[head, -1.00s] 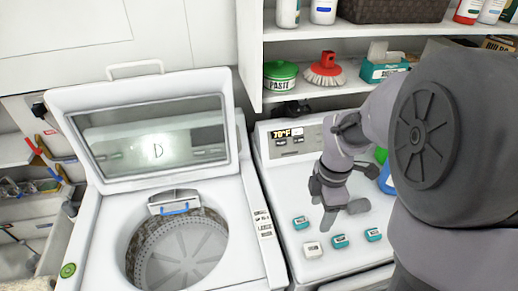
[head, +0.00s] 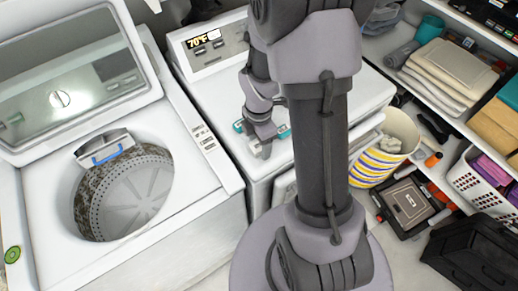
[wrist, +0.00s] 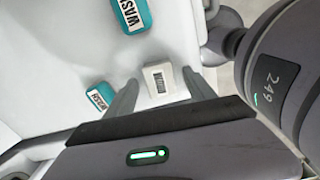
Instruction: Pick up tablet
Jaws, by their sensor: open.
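A small white tablet (wrist: 160,83) with a dark label lies on the white machine top. In the wrist view it is between the two spread fingers of my gripper (wrist: 160,76), with a gap visible on each side. My gripper is open and holds nothing. A teal tablet (wrist: 100,96) marked WASH lies just left of the left finger, and another teal one (wrist: 132,14) lies farther off. In the head view my gripper (head: 262,150) is low over the machine top, with bits of teal tablet (head: 283,131) showing beside it. The white tablet cannot be made out there.
The open washer (head: 120,195) stands left of the machine (head: 215,75) under my gripper. A yellow-striped basket (head: 375,165) is to its right. A shelf (head: 455,110) with folded cloth, a white crate (head: 475,190) and a black case (head: 470,255) are farther right.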

